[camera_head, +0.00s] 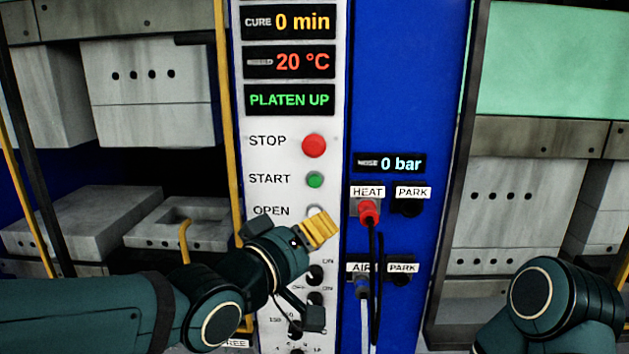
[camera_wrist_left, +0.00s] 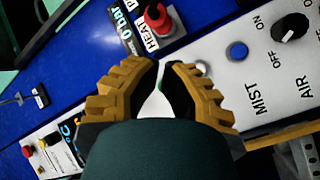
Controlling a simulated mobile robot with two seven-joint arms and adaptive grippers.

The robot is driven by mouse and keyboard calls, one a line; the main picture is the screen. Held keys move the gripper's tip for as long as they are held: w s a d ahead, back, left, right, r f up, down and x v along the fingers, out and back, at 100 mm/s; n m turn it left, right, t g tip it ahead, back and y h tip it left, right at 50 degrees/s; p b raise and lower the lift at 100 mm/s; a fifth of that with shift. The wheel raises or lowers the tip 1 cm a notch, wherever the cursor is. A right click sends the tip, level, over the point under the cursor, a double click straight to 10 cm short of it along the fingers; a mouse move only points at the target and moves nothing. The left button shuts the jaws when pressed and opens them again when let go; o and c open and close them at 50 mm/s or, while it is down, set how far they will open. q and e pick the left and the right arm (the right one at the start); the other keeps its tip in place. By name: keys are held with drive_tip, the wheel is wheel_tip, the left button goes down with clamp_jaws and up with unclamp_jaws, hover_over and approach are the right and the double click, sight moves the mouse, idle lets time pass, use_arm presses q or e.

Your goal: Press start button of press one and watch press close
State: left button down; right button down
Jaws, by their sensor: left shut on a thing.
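The green START button (camera_head: 315,180) is on a white control panel (camera_head: 262,163), under the red STOP button (camera_head: 314,145). The display (camera_head: 289,100) reads PLATEN UP. In the left press, the upper block (camera_head: 150,90) hangs above the lower block (camera_head: 150,235) with a dark gap between.
A red HEAT plug (camera_head: 368,212) and a blue AIR plug (camera_head: 362,286) with hanging hoses sit right of the panel. Knobs (camera_head: 315,275) lie below my gripper. A yellow post (camera_head: 229,130) edges the panel. Another press (camera_head: 497,205) stands at right.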

sight(315, 181)
use_arm(q)
drive_tip(key=shift+h, duration=0.5)
drive_tip(key=r, duration=0.1)
drive_tip(key=s+r, duration=0.1)
drive_tip(key=r, duration=0.1)
drive_tip(key=s+r, duration=0.1)
drive_tip(key=shift+d+r, duration=0.15)
drive_tip(key=shift+d, duration=0.05)
drive_tip(key=shift+w, duration=0.1)
drive_tip(key=w+p, duration=0.3)
drive_tip(key=w, duration=0.5)
drive_tip(key=shift+w+d, duration=0.15)
drive_tip(key=shift+w, duration=0.2)
drive_tip(key=c, duration=1.7)
unclamp_jaws()
clamp_jaws()
